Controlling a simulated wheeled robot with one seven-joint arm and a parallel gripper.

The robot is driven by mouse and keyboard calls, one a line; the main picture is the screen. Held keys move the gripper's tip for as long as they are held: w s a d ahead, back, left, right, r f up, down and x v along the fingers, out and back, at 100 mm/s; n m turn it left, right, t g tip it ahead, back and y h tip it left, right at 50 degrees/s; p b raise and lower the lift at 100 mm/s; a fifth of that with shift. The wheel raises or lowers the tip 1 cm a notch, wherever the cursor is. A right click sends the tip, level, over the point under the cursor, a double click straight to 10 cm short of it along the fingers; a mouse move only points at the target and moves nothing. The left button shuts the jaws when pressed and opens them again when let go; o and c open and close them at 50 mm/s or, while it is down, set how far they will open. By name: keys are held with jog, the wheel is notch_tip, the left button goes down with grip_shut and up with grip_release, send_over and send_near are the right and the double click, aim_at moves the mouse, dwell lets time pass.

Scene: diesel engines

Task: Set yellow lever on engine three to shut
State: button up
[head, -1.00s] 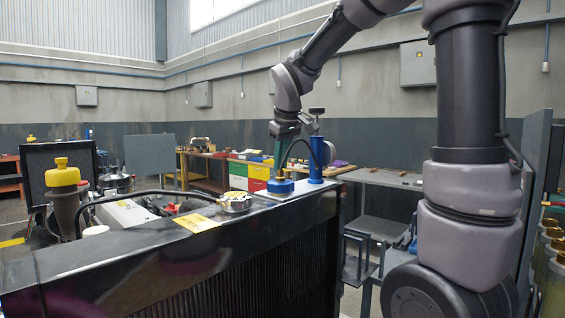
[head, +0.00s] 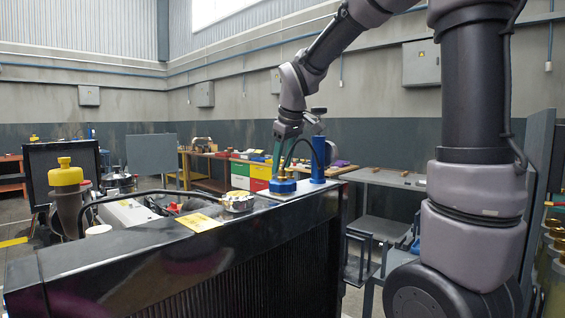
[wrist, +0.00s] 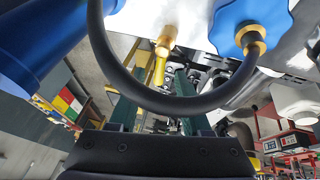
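The yellow lever (wrist: 159,72) shows in the wrist view, hanging from a brass fitting near the top centre. My gripper (wrist: 156,95) has two green fingers spread apart, with the lever in the gap between them in the picture. I cannot tell whether either finger touches it. In the head view my gripper (head: 280,155) points down at the far right corner of the dark engine block (head: 170,250), close behind the blue knob (head: 283,187) and blue cylinder (head: 317,160). The lever is hidden there.
A black hose (wrist: 175,103) loops across the wrist view in front of the fingers. The blue cylinder (wrist: 40,40) and blue knob (wrist: 250,25) flank the lever there. A workbench with coloured bins (head: 250,172) stands behind the engine.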

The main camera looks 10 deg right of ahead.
jog(key=a+v, duration=0.1)
jog(key=v, duration=0.9)
jog(key=shift+d+r, duration=0.4)
jog(key=shift+d, duration=0.15)
jog(key=shift+s, duration=0.15)
jog(key=s+d+f+m, duration=0.2)
jog(key=s+m, duration=0.2)
jog(key=s, duration=0.1)
jog(key=s+d+f+m+t, duration=0.1)
jog(key=s+d+f+m, duration=0.2)
jog(key=s, duration=0.3)
jog(key=s+d+f+m+t+y, duration=0.1)
jog(key=s+d+f+m, duration=0.1)
jog(key=s+m, duration=0.3)
jog(key=shift+s+d+f, duration=0.35)
jog(key=shift+f, duration=0.25)
